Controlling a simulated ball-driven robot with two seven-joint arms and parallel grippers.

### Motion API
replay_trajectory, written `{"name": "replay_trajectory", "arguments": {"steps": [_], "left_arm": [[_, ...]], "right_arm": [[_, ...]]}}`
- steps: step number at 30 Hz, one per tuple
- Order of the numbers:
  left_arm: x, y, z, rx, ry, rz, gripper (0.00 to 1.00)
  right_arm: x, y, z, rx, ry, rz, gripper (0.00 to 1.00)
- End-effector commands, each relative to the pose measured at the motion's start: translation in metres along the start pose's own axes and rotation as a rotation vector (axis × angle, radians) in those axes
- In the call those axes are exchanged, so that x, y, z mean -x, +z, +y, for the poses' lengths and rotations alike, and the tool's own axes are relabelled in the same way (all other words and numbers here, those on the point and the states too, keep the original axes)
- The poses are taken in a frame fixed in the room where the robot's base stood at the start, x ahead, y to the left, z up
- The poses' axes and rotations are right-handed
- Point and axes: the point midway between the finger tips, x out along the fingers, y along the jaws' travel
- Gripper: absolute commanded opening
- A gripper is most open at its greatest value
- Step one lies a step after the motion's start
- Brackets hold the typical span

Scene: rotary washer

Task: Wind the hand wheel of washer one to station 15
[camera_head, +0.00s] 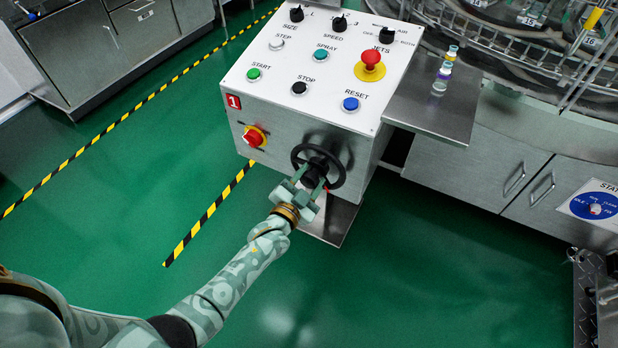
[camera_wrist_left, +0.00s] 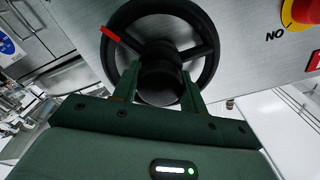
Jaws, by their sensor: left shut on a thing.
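The black hand wheel (camera_head: 337,163) sits on the front face of the washer one control box (camera_head: 283,165), which carries a red label "1". In the left wrist view the wheel's rim (camera_wrist_left: 211,62) and spokes show, with a red mark (camera_wrist_left: 110,34) on the rim at the upper left. My left gripper (camera_head: 314,184) reaches up to the wheel's middle. Its two fingers are shut on the black hub (camera_wrist_left: 160,75), one on each side. The gripper's body hides the lower part of the wheel in the wrist view. My right gripper does not show.
A red rotary switch (camera_head: 254,136) is left of the wheel. Buttons and knobs cover the panel top, with a red emergency button (camera_head: 371,60). A steel shelf (camera_head: 435,110) with small vials (camera_head: 442,76) juts out at right. Green floor lies open in front.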

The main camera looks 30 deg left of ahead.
Motion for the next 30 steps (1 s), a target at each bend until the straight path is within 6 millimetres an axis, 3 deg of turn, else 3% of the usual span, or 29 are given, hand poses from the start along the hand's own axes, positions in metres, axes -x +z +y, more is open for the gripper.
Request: {"name": "replay_trajectory", "arguments": {"steps": [15, 30], "left_arm": [[0.0008, 0.0015, 0.0021, -0.412, 0.003, -0.003, 0.02], [0.0009, 0.0015, 0.0017, -0.546, 0.003, -0.002, 0.02]], "right_arm": [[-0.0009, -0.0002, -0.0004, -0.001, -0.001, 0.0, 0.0], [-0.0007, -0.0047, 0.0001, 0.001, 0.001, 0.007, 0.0]]}}
